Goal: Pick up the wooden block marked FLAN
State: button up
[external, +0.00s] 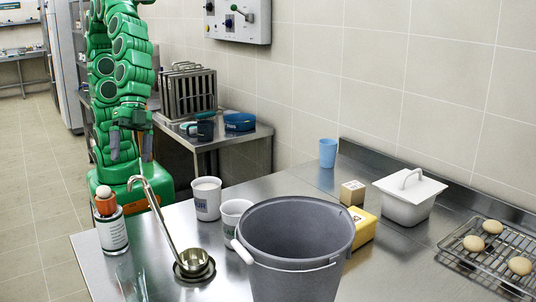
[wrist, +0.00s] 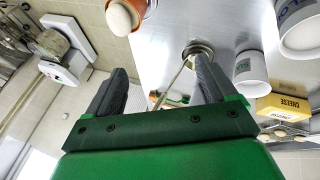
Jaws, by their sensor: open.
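A small tan block (external: 353,192), wood-coloured with a dark mark on its front, stands on the steel counter at the right, behind a yellow box (external: 362,226). The mark is too small to read. My gripper (external: 131,157) hangs fingers-down past the counter's left end, far to the left of the block. In the wrist view its two fingers (wrist: 160,68) are spread apart with nothing held between them.

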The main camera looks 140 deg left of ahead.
jog(key=w+a+r+n+t, duration=0.1)
jog(key=w+a+r+t, duration=0.15)
jog(key=w, duration=0.85)
jog(key=w+a+r+n+t, duration=0.1)
jog(key=w+a+r+t, duration=0.15)
jog(key=w, duration=0.85)
jog(key=w+a+f+n+t+y, duration=0.1)
jog(key=w+a+n+t+y, duration=0.15)
jog(key=w+a, duration=0.4)
jog(key=w+a+f+n+t+y, duration=0.1)
jog(key=w+a+n+y, duration=0.2)
jog(key=a, duration=0.6)
jog(key=n+g+y, duration=0.7)
jog(key=g+y, duration=0.4)
jog(key=g, duration=0.1)
send_near(353, 185)
jog(key=a, duration=0.3)
jog(key=shift+x, duration=1.2)
jog(key=shift+w+a+f, duration=0.1)
jog(key=shift+a+f, duration=0.6)
jog(key=shift+w+a+f, duration=0.2)
jog(key=shift+a+f, duration=0.55)
jog(key=shift+a, duration=0.25)
jog(key=shift+a+f, duration=0.15)
jog(key=shift+a, duration=0.35)
jog(key=c, duration=1.1)
